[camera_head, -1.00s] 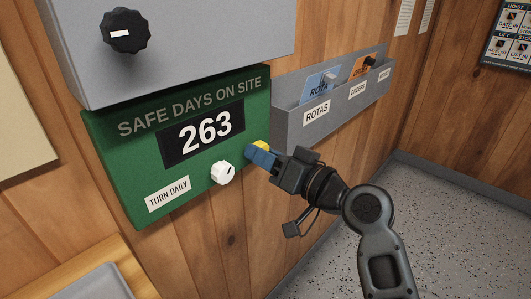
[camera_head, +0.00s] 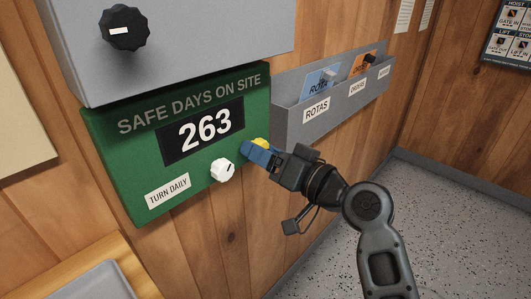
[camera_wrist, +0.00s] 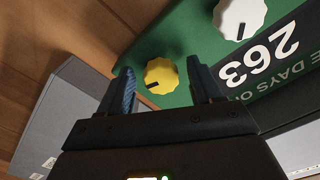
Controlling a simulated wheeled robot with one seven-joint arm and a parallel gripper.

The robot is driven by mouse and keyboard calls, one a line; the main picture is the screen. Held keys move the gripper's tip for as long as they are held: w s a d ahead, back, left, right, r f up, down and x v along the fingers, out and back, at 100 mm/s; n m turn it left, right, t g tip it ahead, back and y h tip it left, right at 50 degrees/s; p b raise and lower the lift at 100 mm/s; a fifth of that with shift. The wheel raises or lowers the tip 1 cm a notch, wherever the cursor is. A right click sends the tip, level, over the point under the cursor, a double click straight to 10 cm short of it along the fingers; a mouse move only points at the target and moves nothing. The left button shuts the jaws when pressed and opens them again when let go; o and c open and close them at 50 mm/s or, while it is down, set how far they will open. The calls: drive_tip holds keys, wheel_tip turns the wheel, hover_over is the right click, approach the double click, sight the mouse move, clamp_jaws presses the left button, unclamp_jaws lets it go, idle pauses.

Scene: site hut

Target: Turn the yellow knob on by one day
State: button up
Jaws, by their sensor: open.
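The yellow knob (camera_wrist: 160,75) is on the green "SAFE DAYS ON SITE" board (camera_head: 110,135). In the wrist view it lies between the two blue fingers of my open gripper (camera_wrist: 162,88), with a visible gap on the right side and a smaller one on the left. In the head view my gripper (camera_head: 256,153) covers most of the knob, leaving a yellow sliver (camera_head: 262,142). The board's display (camera_head: 203,133) reads 263. A white knob (camera_head: 222,170) sits left of my gripper, by the "TURN DAILY" label (camera_head: 168,190).
A grey box with a black knob (camera_head: 125,31) hangs above the board. A grey rack (camera_head: 290,122) labelled "ROTAS" with cards is on the wall to the right, close beside my gripper. The floor at the right is clear.

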drive_tip(key=v, duration=0.7)
drive_tip(key=shift+s+d+b, duration=0.25)
drive_tip(key=shift+d+b, duration=0.1)
drive_tip(key=shift+f, duration=0.1)
drive_tip(key=s+d+f+m+t+h+p, duration=0.1)
drive_tip(key=s+d+f+m+t+h, duration=0.15)
drive_tip(key=s+d+f+h, duration=0.5)
drive_tip(key=s+d+f+m+t+h+p, duration=0.1)
drive_tip(key=s+d+f+m+h+p, duration=0.15)
drive_tip(key=s+d+f, duration=0.6)
drive_tip(key=s+d+r+h, duration=0.1)
drive_tip(key=s+r, duration=0.2)
drive_tip(key=s, duration=0.5)
drive_tip(key=s+d+r+h+p, duration=0.1)
drive_tip(key=s+r, duration=0.3)
drive_tip(key=s, duration=0.5)
drive_tip(key=s+d+r+n+h, duration=0.1)
drive_tip(key=s+r+h, duration=0.1)
drive_tip(key=s, duration=0.6)
drive_tip(key=shift+s+d+r, duration=0.2)
drive_tip(key=shift+s+r, duration=0.05)
drive_tip(key=shift+r, duration=0.6)
